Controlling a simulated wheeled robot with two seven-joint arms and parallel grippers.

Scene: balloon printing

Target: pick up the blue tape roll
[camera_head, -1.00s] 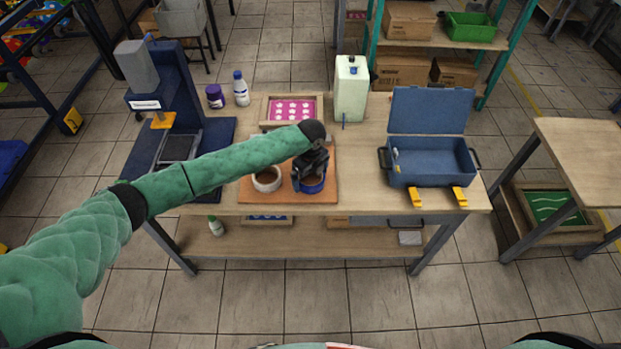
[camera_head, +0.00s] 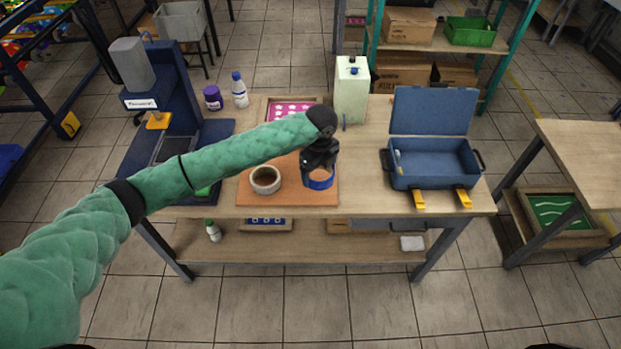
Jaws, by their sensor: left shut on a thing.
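The blue tape roll (camera_head: 319,184) is at the right part of the orange-brown board (camera_head: 285,198) on the wooden table. My left gripper (camera_head: 319,170) comes down on it from above and is shut on it; the fingers and wrist hide the roll's upper part. I cannot tell whether the roll is clear of the board. A white tape roll (camera_head: 265,180) with a brown inside lies on the board to the left, apart from the gripper. My right gripper is not in view.
An open blue toolbox (camera_head: 433,170) stands at the table's right. A white jug (camera_head: 351,92) and a pink-patterned frame (camera_head: 291,111) are behind the board. A dark blue press (camera_head: 165,110) stands at the left, with a purple jar (camera_head: 213,98) and white bottle (camera_head: 239,90) nearby.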

